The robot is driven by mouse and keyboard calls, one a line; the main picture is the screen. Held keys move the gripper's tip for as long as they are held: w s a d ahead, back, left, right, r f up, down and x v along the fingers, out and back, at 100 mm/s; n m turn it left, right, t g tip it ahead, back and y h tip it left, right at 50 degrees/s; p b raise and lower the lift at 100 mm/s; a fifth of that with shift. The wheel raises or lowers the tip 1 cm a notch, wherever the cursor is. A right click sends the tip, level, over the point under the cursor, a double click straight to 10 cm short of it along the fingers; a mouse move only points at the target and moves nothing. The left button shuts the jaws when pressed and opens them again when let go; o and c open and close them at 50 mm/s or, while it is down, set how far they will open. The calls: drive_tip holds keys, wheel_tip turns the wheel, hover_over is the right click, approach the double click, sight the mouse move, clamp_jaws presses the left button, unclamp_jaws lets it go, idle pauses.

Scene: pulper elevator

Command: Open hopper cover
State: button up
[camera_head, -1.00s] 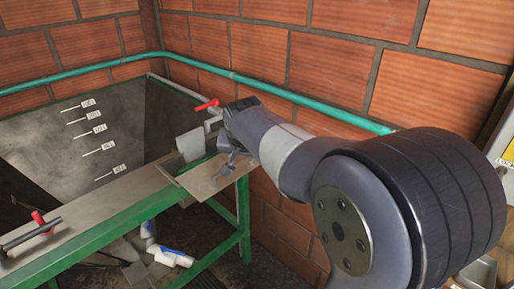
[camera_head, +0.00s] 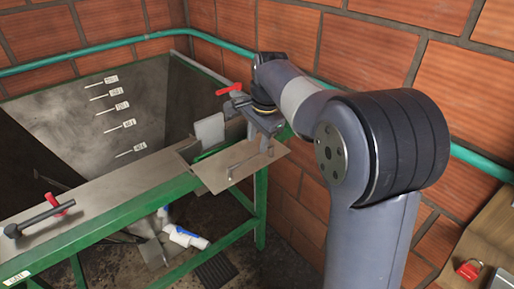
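A flat metal plate with a thin bar handle (camera_head: 238,168), which looks like the cover, lies roughly level at the right end of the green-framed hopper stand (camera_head: 130,215). My gripper (camera_head: 265,146) reaches down from the upper right over the plate, at the far right end of the handle. Its fingers are small and partly hidden, so I cannot tell whether they touch or hold the handle. The large grey hopper (camera_head: 90,125) with white level labels is open to the left. A small upright metal plate (camera_head: 209,131) stands beside the cover.
A red-handled valve (camera_head: 229,89) sits close behind my gripper. A teal pipe (camera_head: 90,60) runs along the brick wall. Another red-and-black handle (camera_head: 42,214) is at the left. White bottles (camera_head: 185,237) lie on the floor below. A red padlock (camera_head: 468,270) is at the lower right.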

sight(255, 154)
drive_tip(key=shift+w+a+f, duration=0.15)
drive_tip(key=shift+w+f, duration=0.05)
drive_tip(key=shift+f, duration=0.95)
drive_tip(key=shift+w+a+f, duration=0.1)
drive_tip(key=shift+w+f, duration=0.05)
drive_tip(key=shift+f, duration=0.95)
drive_tip(key=shift+c, duration=0.2)
clamp_jaws()
